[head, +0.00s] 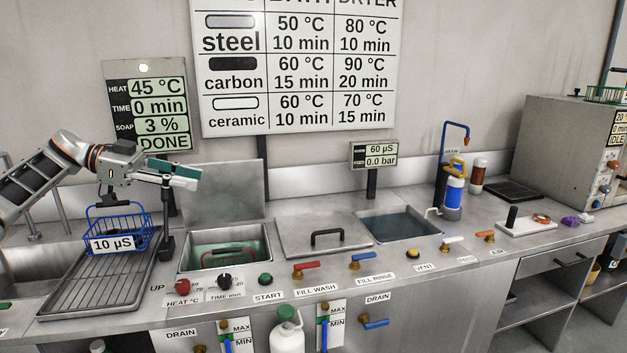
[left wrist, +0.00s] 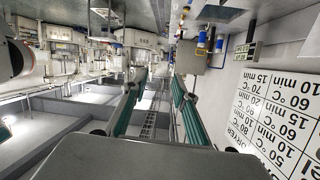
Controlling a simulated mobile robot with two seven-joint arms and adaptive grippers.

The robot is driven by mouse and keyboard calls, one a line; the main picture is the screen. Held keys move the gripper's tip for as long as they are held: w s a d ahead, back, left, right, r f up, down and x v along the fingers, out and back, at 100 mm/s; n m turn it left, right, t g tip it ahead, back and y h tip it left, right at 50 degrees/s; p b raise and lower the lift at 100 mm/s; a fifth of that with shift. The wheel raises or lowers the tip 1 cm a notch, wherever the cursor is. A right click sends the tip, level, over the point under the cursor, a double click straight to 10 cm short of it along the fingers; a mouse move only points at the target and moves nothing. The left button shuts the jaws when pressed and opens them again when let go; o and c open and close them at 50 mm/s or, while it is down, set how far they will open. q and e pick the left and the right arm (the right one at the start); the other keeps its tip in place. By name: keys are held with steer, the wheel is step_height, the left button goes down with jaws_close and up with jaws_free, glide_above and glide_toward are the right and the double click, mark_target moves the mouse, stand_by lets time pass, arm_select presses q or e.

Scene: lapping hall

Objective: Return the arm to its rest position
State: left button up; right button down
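My left arm comes in from the left in the head view. My left gripper (head: 187,178) is level, its fingers pointing right, above the bench at the back left. In the left wrist view the two green-padded fingers (left wrist: 156,88) stand apart with nothing between them, so it is open and empty. A blue wire basket (head: 118,226) labelled 10 µS stands on the drain rack (head: 92,288), below and left of the fingers. My right gripper is in neither view.
A dark post (head: 167,225) and a raised lid (head: 225,188) stand near the gripper. An open wash tank (head: 224,247), a closed lid with a handle (head: 322,240) and a rinse tank (head: 400,226) follow to the right. A blue bottle (head: 454,195) stands farther right.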

arm_select(q)
steer(key=s+d+f+t+h, duration=0.2)
steer(key=s+d+f, duration=0.1)
steer(key=d+f, duration=0.85)
steer(key=s+d+f+t+h, duration=0.25)
steer(key=d+f, duration=0.65)
steer(key=f, duration=0.5)
steer(key=s+f+n+t+y, duration=0.5)
steer(key=s+f+n+t, duration=0.25)
steer(key=f, duration=0.35)
steer(key=s+a+f+n+g+y, duration=0.2)
steer(key=s+a+f+y, duration=0.3)
steer(key=s+f, duration=0.5)
steer(key=s+a+f+n+g+y, duration=0.2)
steer(key=s+a+f+y, duration=0.4)
steer(key=s+f, duration=0.4)
steer(key=s+a+n, duration=0.1)
steer(key=s, duration=0.5)
steer(key=shift+s+a+n+b, duration=0.3)
steer(key=shift+s+a+n, duration=0.05)
steer(key=shift+s+a, duration=0.05)
